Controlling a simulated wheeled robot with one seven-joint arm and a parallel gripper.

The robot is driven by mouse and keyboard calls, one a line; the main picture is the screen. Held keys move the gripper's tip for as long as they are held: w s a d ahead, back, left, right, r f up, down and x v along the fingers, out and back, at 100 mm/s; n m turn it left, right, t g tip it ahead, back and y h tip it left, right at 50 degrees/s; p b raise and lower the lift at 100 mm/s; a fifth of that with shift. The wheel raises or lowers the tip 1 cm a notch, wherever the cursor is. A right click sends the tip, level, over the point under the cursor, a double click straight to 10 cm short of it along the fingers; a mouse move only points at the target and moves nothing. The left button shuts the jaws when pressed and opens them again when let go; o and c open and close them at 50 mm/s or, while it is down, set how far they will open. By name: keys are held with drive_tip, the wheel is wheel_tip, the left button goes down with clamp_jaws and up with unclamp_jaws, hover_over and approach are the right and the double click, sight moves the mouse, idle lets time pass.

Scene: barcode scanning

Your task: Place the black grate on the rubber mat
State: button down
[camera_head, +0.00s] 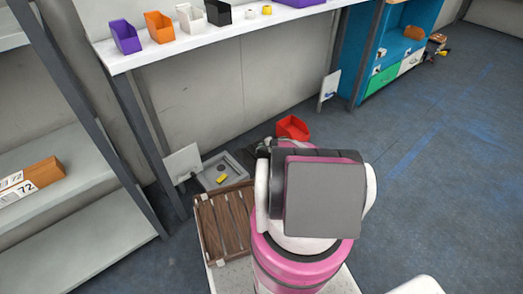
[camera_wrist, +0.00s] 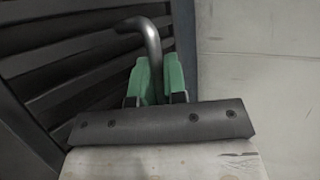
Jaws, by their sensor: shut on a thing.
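In the wrist view my gripper (camera_wrist: 157,75) has its green fingers shut around a bent grey metal rod (camera_wrist: 151,40). A dark slatted panel (camera_wrist: 50,65), which looks like the black grate, fills the left side of that view. I cannot tell whether the rod is part of it. In the head view my arm hides the gripper and what it holds. No rubber mat can be made out for sure in either view.
A brown slatted rack (camera_head: 226,222) lies left of my arm. Beyond it are a grey tray (camera_head: 237,178) with a yellow item and a red bin (camera_head: 292,127). A shelf (camera_head: 160,52) with several coloured bins stands behind. The floor (camera_head: 440,170) at right is mostly clear.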

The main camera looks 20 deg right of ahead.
drive_tip(key=shift+f, duration=1.3)
drive_tip(key=shift+f, duration=0.1)
drive_tip(key=c, duration=1.2)
unclamp_jaws()
drive_tip(key=shift+f, duration=0.1)
drive_tip(key=shift+o, duration=0.2)
